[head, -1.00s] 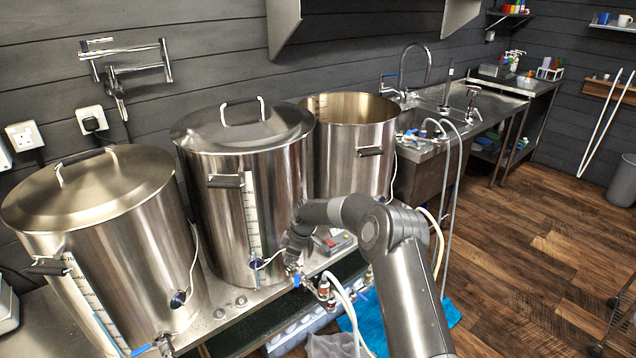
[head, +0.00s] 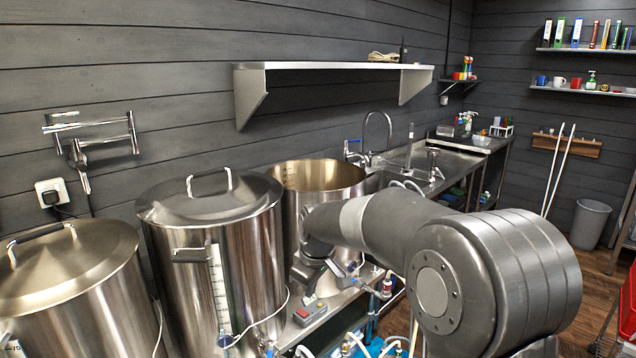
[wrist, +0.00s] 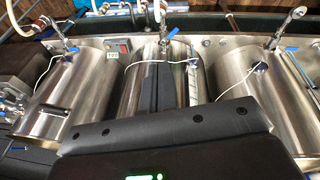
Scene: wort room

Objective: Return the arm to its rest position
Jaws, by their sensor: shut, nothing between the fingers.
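My arm (head: 395,228) is raised and bent in the head view. Its big joint housing fills the lower right, and its far end drops in front of the open kettle. My gripper is hard to make out there, being small and partly hidden. In the wrist view the dark fingers of my gripper (wrist: 158,68) are together and hold nothing. They overlap the middle kettle (wrist: 128,90) in that picture; I cannot tell the gap to it.
Two lidded steel kettles, one at left (head: 75,285) and one in the middle (head: 215,250), and an open kettle (head: 322,185) stand along the wall. Taps and hoses are close to my arm. A shelf (head: 330,66) is above; a bin (head: 590,223) is at far right.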

